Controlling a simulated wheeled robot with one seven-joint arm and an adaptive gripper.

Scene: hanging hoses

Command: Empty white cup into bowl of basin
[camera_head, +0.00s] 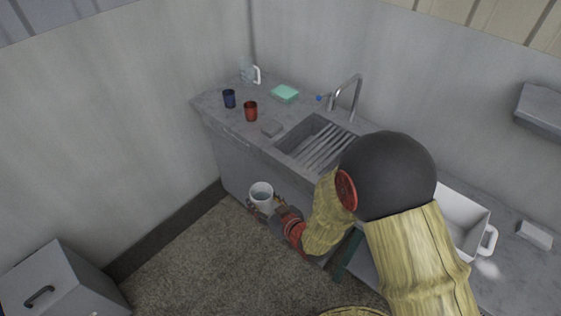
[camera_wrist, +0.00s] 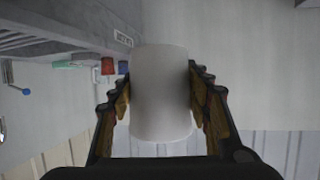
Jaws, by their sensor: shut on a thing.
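The white cup (camera_head: 261,190) is held in my gripper (camera_head: 266,207), in front of the counter's front edge and over the floor. It looks roughly upright in the head view, with its open top showing. In the wrist view the cup (camera_wrist: 160,95) fills the middle, with one finger of my gripper (camera_wrist: 160,108) against each side. I cannot tell what is inside the cup. The basin (camera_head: 312,122) is set in the grey counter, up and to the right of the cup, with a ribbed section beside it. My arm hides part of the sink area.
A red cup (camera_head: 250,111), a dark blue cup (camera_head: 229,98), a clear jug (camera_head: 250,73), a green sponge (camera_head: 285,93) and a grey block (camera_head: 272,128) stand on the counter's left. The faucet (camera_head: 354,97) rises behind the basin. A white tub (camera_head: 462,215) stands right.

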